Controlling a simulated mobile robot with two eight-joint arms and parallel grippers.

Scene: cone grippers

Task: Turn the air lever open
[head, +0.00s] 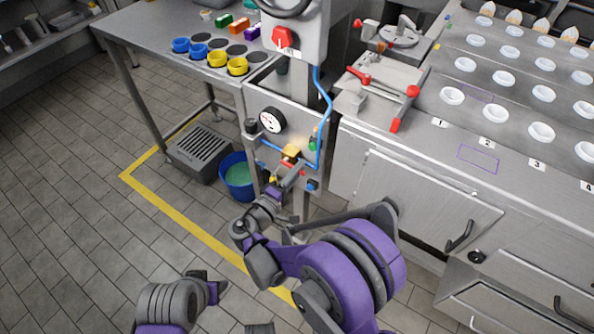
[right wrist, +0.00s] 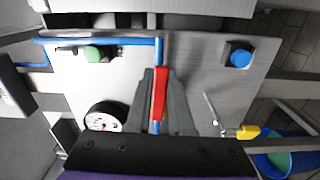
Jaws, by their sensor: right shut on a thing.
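The air lever is a red handle (right wrist: 159,92) in the right wrist view, in line with a blue air hose (right wrist: 159,52) on a grey panel (right wrist: 205,80). My right gripper (right wrist: 160,100) has its two dark fingers on either side of the red handle and is shut on it. In the head view my right gripper (head: 288,178) is at the panel's lower front, and its fingers mostly hide the lever. My left arm shows at the bottom left of the head view, its gripper (head: 208,284) too unclear to judge.
The panel carries a round gauge (head: 272,120), a green button (head: 312,144) and a blue button (head: 312,186). A blue bucket (head: 238,176) and a grey slotted box (head: 200,152) stand on the floor to the left. A steel counter with drawers (head: 425,200) is close on the right.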

